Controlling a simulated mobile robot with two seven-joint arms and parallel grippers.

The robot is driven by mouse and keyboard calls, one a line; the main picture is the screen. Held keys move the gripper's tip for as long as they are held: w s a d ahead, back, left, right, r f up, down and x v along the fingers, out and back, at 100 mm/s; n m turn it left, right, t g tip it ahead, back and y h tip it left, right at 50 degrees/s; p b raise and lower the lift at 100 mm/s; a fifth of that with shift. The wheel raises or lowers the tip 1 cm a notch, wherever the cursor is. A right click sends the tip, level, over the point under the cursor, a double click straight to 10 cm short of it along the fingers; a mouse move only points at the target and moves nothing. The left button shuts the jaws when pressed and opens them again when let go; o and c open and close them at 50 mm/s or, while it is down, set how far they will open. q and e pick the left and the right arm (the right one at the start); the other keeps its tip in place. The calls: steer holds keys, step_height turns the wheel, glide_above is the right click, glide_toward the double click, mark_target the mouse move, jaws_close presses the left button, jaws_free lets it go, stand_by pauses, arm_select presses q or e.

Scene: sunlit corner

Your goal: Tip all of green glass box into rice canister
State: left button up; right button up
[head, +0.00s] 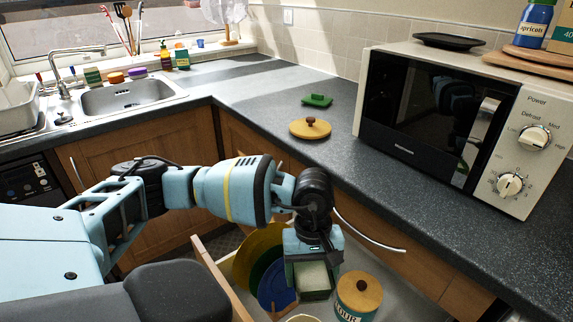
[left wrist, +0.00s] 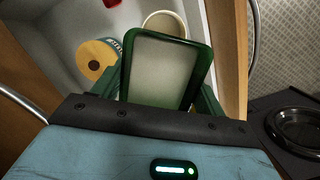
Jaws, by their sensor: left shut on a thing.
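My left gripper (head: 313,262) is shut on the green glass box (head: 313,278), a green-rimmed open box with pale contents, above the open drawer. In the left wrist view the box (left wrist: 165,70) shows its pale inside between the fingers of my left gripper (left wrist: 165,95). An open, round, cream-coloured canister (left wrist: 165,22) is partly hidden behind the box; its rim also shows at the bottom of the head view (head: 302,318). Its label is not visible, so I cannot tell for sure that it is the rice canister. My right gripper is not in view.
A flour canister (head: 357,296) with a wooden lid stands in the drawer beside the box. Plates (head: 262,262) stand upright at the drawer's left. A loose wooden lid (head: 318,130) and a green lid (head: 317,101) lie on the counter near the microwave (head: 420,105).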

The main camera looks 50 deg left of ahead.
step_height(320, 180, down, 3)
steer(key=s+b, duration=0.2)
steer(key=b, duration=0.1)
arm_select(q)
steer(key=a+f+n+y, duration=0.1)
steer(key=f+n, duration=0.1)
steer(key=f, duration=0.2)
steer(key=s+a+f+n+y, duration=0.1)
steer(key=a+f+n, duration=0.1)
steer(key=f, duration=0.3)
steer(key=s+a+f+n+t+y, duration=0.1)
steer(key=f+n, duration=0.1)
steer(key=f, duration=0.3)
steer(key=shift+a+f+p, duration=0.15)
steer(key=shift+f+p, duration=0.1)
steer(key=shift+p, duration=0.15)
steer(key=shift+s+d+n+t+y+p, duration=0.15)
steer(key=shift+d+y+p, duration=0.65)
steer(key=shift+y, duration=1.35)
steer(key=shift+d+n+t+y+p, duration=0.1)
steer(key=shift+d+t+y+p, duration=0.15)
steer(key=shift+y+p, duration=1.45)
steer(key=shift+s+d+n+t+y+p, duration=0.15)
steer(key=shift+d+y+p, duration=0.45)
steer(key=shift+y, duration=1.95)
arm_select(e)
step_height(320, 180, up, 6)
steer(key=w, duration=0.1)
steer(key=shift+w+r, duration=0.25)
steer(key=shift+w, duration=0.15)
